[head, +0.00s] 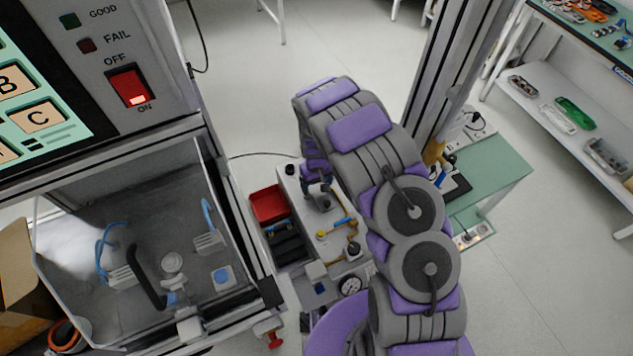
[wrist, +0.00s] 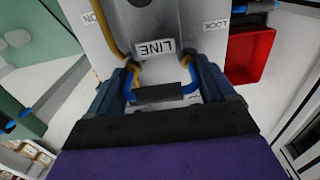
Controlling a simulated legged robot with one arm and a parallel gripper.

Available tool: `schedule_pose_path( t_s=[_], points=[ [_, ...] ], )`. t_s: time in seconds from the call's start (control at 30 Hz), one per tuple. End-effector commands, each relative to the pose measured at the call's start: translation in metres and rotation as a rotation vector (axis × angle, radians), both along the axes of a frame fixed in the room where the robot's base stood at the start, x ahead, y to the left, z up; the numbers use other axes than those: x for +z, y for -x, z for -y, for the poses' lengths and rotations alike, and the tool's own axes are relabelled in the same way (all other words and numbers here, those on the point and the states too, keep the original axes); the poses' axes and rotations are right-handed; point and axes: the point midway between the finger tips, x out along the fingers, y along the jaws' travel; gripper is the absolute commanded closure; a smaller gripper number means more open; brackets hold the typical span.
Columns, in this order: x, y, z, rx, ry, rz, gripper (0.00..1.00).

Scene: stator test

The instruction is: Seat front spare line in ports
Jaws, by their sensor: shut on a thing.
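My gripper (wrist: 165,85) is shut on the spare line (wrist: 159,93), a short dark piece with blue bent ends, held between its two fingers. The blue ends point to two brass ports (wrist: 133,68) beside the LINE label (wrist: 155,47) on the grey panel. The ends appear very close to the ports, but I cannot tell whether they are inside. In the head view, my gripper (head: 318,190) is over the grey bench unit (head: 312,222); the line is too small to make out there.
A red tray (head: 268,203) stands left of the unit and shows at right in the wrist view (wrist: 248,55). A yellow hose (wrist: 108,35) runs along the panel. A gauge (head: 350,286) is at the unit's front. The test cabinet (head: 150,250) stands at left, a green table (head: 490,170) at right.

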Motion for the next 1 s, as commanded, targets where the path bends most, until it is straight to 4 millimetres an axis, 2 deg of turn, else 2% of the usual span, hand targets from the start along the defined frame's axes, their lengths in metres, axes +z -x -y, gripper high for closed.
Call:
schedule_pose_path(
  t_s=[0.33,0.37,0.5,0.8,1.0],
  points=[
    [-0.005,0.000,0.000,0.000,0.000,0.000,0.47],
    [-0.005,0.000,0.000,0.000,0.000,0.000,0.14],
    [-0.005,0.000,0.000,0.000,0.000,0.000,0.01],
    [-0.001,0.000,0.000,0.001,0.000,0.000,0.00],
    [0.025,0.000,0.000,0.002,0.001,0.003,0.00]
  ],
)
